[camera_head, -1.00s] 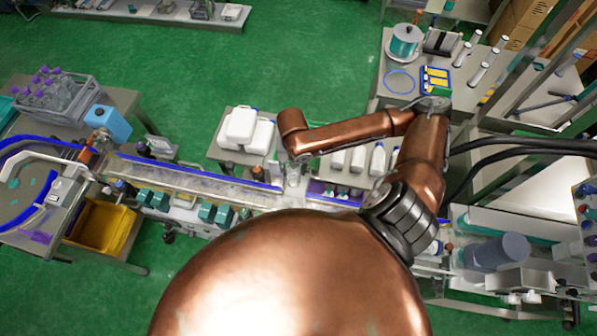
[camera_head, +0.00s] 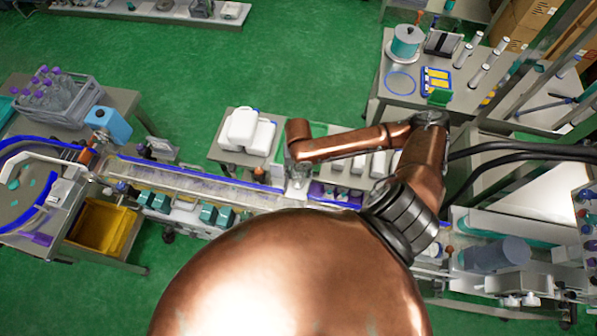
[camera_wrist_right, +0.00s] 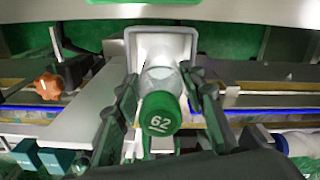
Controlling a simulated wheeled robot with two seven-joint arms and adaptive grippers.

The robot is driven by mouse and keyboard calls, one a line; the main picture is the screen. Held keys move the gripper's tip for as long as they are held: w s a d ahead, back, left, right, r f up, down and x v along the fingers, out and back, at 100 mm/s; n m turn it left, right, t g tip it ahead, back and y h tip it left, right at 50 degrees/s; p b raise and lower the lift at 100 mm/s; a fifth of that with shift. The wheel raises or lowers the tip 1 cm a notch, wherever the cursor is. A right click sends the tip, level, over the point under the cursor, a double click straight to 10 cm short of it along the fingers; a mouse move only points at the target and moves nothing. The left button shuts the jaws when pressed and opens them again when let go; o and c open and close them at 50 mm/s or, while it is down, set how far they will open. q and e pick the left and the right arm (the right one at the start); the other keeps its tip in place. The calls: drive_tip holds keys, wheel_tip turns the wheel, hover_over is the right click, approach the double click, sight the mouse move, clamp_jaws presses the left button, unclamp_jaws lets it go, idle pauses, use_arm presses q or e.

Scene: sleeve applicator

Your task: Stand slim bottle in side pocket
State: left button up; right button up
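In the head view my right gripper (camera_head: 298,180) is small, beside the right end of the conveyor, and the bottle there is hard to make out. My left gripper is not in view.
The conveyor (camera_head: 190,180) with a blue rail runs to the left of the gripper. White containers (camera_head: 242,128) stand on a small table behind it. White bottles (camera_head: 358,163) stand just right, under my forearm. A yellow bin (camera_head: 100,228) is at far left.

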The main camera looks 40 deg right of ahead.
drive_tip(key=shift+o, duration=0.7)
wheel_tip(320, 180, up, 12)
drive_tip(key=shift+f+b, duration=0.25)
drive_tip(key=shift+b, duration=0.15)
drive_tip(key=shift+r, duration=0.4)
